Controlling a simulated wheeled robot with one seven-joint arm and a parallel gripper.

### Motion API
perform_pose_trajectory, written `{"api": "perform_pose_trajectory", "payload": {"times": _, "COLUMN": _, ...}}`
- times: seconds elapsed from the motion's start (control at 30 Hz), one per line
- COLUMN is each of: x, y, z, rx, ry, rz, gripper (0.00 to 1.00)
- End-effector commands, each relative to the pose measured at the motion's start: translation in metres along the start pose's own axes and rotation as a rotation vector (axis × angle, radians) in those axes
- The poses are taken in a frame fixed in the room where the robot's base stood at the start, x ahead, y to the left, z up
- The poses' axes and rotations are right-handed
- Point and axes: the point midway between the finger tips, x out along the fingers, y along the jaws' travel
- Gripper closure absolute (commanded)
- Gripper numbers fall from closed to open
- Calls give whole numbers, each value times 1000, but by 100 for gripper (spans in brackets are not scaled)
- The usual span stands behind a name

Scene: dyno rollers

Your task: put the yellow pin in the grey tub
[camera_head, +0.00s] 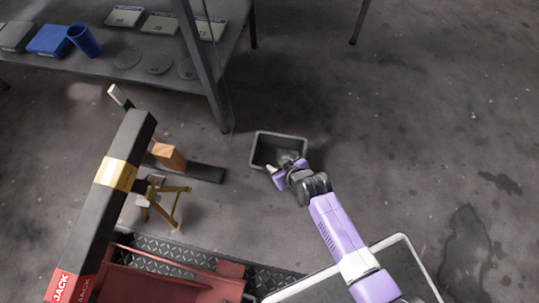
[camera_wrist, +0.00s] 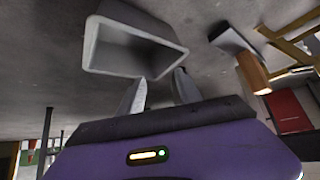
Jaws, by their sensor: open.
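The grey tub (camera_head: 281,134) stands on the floor, near the middle of the head view. My gripper (camera_head: 286,166) is at the tub's near rim, and its fingers cover part of the opening. In the wrist view the tub (camera_wrist: 91,45) lies just beyond the fingertips, with its mouth partly facing the camera. There my gripper (camera_wrist: 160,78) has its two fingers apart with nothing between them. I cannot make out the yellow pin in either view. Part of the tub's inside is hidden in the head view.
A wooden block (camera_head: 170,157) on a dark bar and a yellow-brown stand (camera_head: 164,203) are left of the tub. A long black JACK-labelled beam (camera_head: 120,165) rises at left. A shelf table (camera_head: 110,66) stands behind. The floor right of the tub is clear.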

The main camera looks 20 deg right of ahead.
Motion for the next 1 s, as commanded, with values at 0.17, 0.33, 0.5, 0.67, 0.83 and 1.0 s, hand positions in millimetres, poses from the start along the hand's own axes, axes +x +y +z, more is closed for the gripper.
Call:
{"api": "perform_pose_trajectory", "payload": {"times": 0.17, "x": -17, "y": 0, "z": 0, "rx": 1, "ry": -2, "rz": 0, "gripper": 59}}
{"api": "perform_pose_trajectory", "payload": {"times": 0.33, "x": -19, "y": 1, "z": 1, "rx": 1, "ry": -1, "rz": 0, "gripper": 59}}
{"api": "perform_pose_trajectory", "payload": {"times": 0.5, "x": -20, "y": 0, "z": 3, "rx": 3, "ry": 0, "rz": -1, "gripper": 59}}
{"api": "perform_pose_trajectory", "payload": {"times": 0.67, "x": -43, "y": -9, "z": 19, "rx": 23, "ry": 37, "rz": 11, "gripper": 59}}
{"api": "perform_pose_trajectory", "payload": {"times": 0.83, "x": -107, "y": -19, "z": 42, "rx": 65, "ry": 134, "rz": 50, "gripper": 59}}
{"api": "perform_pose_trajectory", "payload": {"times": 1.0, "x": -188, "y": -20, "z": 51, "rx": 96, "ry": 246, "rz": 90, "gripper": 59}}
